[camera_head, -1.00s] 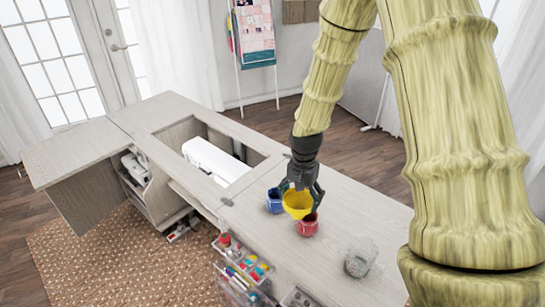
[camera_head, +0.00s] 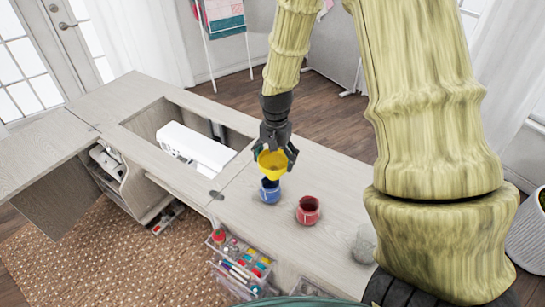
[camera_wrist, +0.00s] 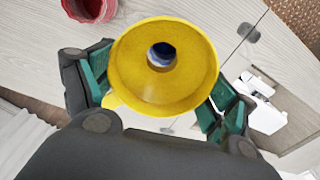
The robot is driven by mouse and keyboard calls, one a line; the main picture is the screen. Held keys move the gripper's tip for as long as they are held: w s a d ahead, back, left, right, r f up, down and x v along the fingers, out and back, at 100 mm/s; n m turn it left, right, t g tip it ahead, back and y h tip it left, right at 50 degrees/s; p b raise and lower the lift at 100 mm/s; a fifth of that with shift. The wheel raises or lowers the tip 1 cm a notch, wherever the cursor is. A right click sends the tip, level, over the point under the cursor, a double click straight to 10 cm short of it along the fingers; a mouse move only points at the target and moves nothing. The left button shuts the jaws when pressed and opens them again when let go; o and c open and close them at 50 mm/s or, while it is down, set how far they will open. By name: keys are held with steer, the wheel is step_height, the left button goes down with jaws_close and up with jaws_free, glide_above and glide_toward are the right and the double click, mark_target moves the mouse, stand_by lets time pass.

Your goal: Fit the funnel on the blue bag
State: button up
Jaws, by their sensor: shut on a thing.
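A yellow funnel (camera_head: 271,162) is held between the fingers of my gripper (camera_head: 274,157), which is shut on it. The funnel also shows in the wrist view (camera_wrist: 135,70), wide mouth toward the camera, with green finger pads on either side. The blue bag (camera_head: 269,191) stands on the cabinet top right below the funnel in the head view. Through the funnel's hole in the wrist view a bit of blue and white shows. I cannot tell whether the funnel's spout touches the bag or is inside it.
A red bag (camera_head: 308,210) stands to the right of the blue one, and a grey-white bag (camera_head: 364,243) stands farther right. A white sewing machine (camera_head: 196,148) sits in the cabinet's opening. Clear drawers with supplies (camera_head: 238,262) are at the front.

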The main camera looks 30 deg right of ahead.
mark_target(271, 165)
steer(key=w+f, duration=0.2)
steer(key=shift+w+a+f+b, duration=0.1)
steer(key=shift+w+f+b, duration=0.2)
steer(key=shift+f+b, duration=0.1)
steer(key=shift+s+b, duration=0.35)
steer(key=shift+s, duration=0.35)
steer(key=shift+w+f+b, duration=0.35)
steer(key=shift+w+f, duration=0.1)
steer(key=shift+f, duration=0.15)
steer(key=shift+s+f+b, duration=0.2)
steer(key=shift+s+b, duration=0.1)
steer(key=shift+b, duration=0.05)
steer(key=shift+w+f, duration=0.15)
steer(key=shift+f, duration=0.15)
steer(key=shift+f+b, duration=0.4)
steer(key=shift+f, duration=0.5)
steer(key=shift+f, duration=0.35)
steer(key=o, duration=0.7)
steer(key=shift+o, duration=0.2)
